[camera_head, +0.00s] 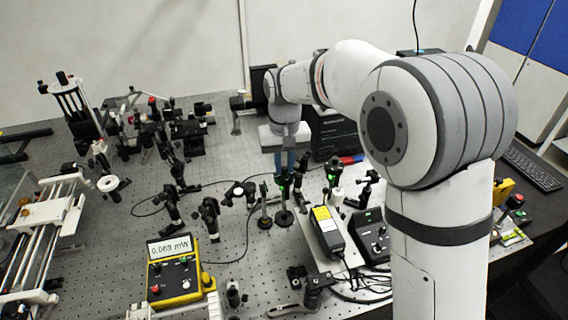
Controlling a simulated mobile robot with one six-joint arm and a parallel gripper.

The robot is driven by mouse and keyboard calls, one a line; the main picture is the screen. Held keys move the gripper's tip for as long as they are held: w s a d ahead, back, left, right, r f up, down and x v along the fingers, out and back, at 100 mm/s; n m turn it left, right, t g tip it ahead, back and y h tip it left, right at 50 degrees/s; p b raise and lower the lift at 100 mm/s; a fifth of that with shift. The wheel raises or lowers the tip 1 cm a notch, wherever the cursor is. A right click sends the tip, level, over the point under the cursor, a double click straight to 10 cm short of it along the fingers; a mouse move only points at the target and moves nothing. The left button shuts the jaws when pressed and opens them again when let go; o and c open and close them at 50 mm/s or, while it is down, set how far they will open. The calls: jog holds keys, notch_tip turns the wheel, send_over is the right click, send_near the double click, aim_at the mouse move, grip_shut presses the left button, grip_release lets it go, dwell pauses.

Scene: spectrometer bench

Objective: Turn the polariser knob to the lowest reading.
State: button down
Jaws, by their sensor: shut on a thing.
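My gripper (284,168) points down at the middle of the bench, its blue fingers shut at the top of a black post-mounted optic (284,191) with green light on it. I take the part between the fingers to be the polariser knob, which is mostly hidden by them. A yellow meter (174,273) stands at the front left.
Other post-mounted optics (210,213) stand close to the left of my gripper. A black box with a yellow label (327,232) and a black controller (370,238) are at the front right. A keyboard (532,166) lies far right. Bare perforated bench (235,255) shows right of the meter.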

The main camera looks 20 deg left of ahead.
aim_at(284, 168)
jog(key=n, duration=0.5)
jog(key=shift+n, duration=0.3)
jog(key=shift+n+b, duration=0.35)
jog(key=shift+n, duration=1.95)
jog(key=c, duration=1.3)
grip_release()
jog(key=shift+c, duration=0.2)
notch_tip(284, 168, up, 8)
jog(key=shift+f+b, duration=0.1)
jog(key=shift+b, duration=0.35)
